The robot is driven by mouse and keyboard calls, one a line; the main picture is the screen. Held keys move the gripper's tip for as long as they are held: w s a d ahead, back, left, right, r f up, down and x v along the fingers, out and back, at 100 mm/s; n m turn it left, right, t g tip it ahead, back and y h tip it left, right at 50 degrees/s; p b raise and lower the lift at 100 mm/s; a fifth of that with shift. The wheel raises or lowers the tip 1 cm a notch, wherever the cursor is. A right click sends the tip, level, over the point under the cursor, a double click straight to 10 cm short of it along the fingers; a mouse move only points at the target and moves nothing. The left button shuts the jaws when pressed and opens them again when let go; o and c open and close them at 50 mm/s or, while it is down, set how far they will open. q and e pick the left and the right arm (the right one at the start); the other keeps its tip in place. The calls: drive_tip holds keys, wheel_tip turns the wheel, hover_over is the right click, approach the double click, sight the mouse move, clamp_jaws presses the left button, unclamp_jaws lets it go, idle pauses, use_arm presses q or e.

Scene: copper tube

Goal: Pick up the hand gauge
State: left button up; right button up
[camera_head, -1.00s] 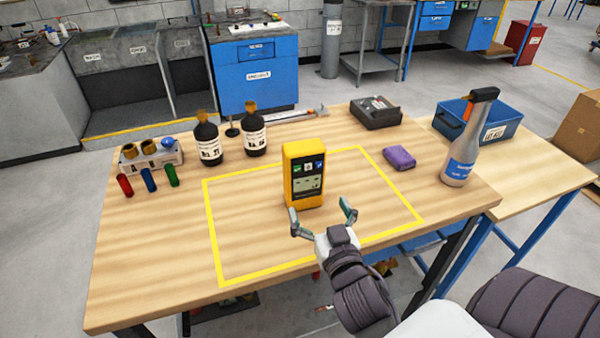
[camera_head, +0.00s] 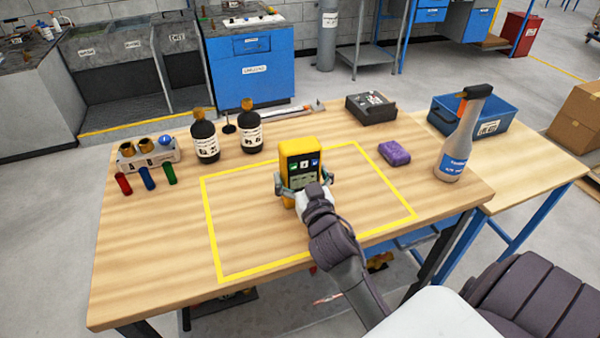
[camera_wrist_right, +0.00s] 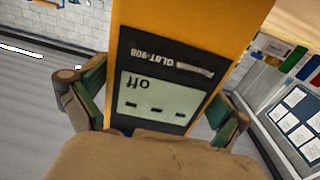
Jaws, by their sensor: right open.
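The hand gauge (camera_head: 299,158) is a yellow box-shaped device with a dark front panel and a small display. It stands upright on the wooden table, inside the yellow taped rectangle. My right gripper (camera_head: 304,184) is at the gauge's lower front, with one finger on each side of it. In the right wrist view the gauge (camera_wrist_right: 160,98) fills the middle, and its display appears upside down and reads "Off". The green-padded fingers of my right gripper (camera_wrist_right: 158,105) are spread on both sides of it. The left gripper is not in view.
Two dark bottles (camera_head: 205,140) stand behind left, near a rack (camera_head: 148,155). A dark box (camera_head: 371,107) is at the back. The rectangle's left part is clear.

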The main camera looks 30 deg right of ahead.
sight(300, 144)
drive_tip(key=c, duration=1.2)
drive_tip(key=shift+c, duration=0.2)
wheel_tip(300, 144, up, 5)
drive_tip(key=shift+d+f+p, duration=0.1)
drive_tip(key=shift+p, duration=0.2)
drive_tip(key=s+d+r, duration=0.6)
drive_tip(key=s+d, duration=0.2)
drive_tip(key=shift+s+r, duration=0.15)
drive_tip(key=shift+s, duration=0.05)
drive_tip(key=shift+w+a+p, duration=0.95)
drive_tip(key=shift+w+a, duration=3.2)
drive_tip(key=shift+w, duration=0.05)
